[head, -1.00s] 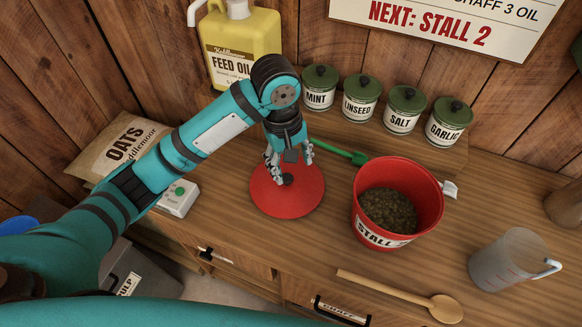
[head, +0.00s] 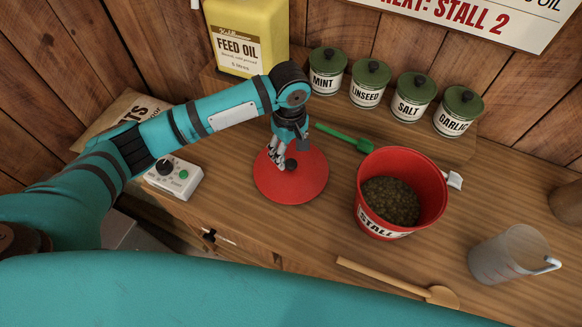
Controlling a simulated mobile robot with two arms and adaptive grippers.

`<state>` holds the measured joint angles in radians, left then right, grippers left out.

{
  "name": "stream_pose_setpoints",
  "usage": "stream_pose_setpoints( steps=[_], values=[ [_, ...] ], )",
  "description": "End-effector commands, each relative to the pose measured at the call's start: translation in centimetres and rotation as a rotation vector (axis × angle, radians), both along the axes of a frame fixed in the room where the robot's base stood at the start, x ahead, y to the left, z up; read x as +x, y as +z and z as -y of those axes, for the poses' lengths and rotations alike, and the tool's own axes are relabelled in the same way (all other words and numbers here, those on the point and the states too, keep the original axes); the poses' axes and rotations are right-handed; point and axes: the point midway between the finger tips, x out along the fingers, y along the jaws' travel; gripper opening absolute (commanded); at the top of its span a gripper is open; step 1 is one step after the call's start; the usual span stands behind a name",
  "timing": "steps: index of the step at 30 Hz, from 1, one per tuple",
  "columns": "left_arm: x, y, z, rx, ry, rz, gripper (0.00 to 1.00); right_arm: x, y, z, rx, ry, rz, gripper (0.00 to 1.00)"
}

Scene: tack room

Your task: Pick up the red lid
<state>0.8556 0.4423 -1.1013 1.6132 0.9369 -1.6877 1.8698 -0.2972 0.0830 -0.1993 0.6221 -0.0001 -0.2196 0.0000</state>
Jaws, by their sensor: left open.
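The red lid (head: 306,183) is a round disc with a dark knob (head: 291,165) at its middle, lying on the wooden counter left of the red bucket. My left gripper (head: 284,163) is above the lid, pointing down, its fingers open close to the knob. I cannot tell whether the fingers touch the knob. The gripper hides the upper left part of the lid. My right gripper is not in view.
The red bucket (head: 429,184) holds dark feed. A green scoop (head: 345,138) lies behind the lid. A white box with a knob and green button (head: 184,175) sits left.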

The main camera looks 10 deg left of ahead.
Motion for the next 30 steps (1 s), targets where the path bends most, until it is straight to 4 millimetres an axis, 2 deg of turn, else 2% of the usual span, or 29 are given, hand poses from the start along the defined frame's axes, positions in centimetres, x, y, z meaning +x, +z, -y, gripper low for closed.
stream_pose_setpoints(
  steps=[3, 8, 12, 21, 30],
  values=[
    [-0.1, -0.7, 0.0, 0.002, -0.001, -0.002, 0.59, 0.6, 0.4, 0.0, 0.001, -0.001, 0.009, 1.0],
    [-0.4, -3.0, 0.3, 0.003, -0.001, -0.003, 0.59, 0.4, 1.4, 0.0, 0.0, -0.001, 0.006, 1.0],
    [-0.3, -4.8, 0.4, 0.001, -0.001, -0.001, 0.59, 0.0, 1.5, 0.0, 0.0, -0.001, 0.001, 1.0],
    [-0.3, -5.4, 0.3, 0.0, -0.002, 0.001, 0.59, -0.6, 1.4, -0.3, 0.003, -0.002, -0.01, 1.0],
    [-0.3, -5.4, 0.3, 0.0, -0.001, 0.001, 0.19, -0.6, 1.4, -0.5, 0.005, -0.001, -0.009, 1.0]
  ],
)
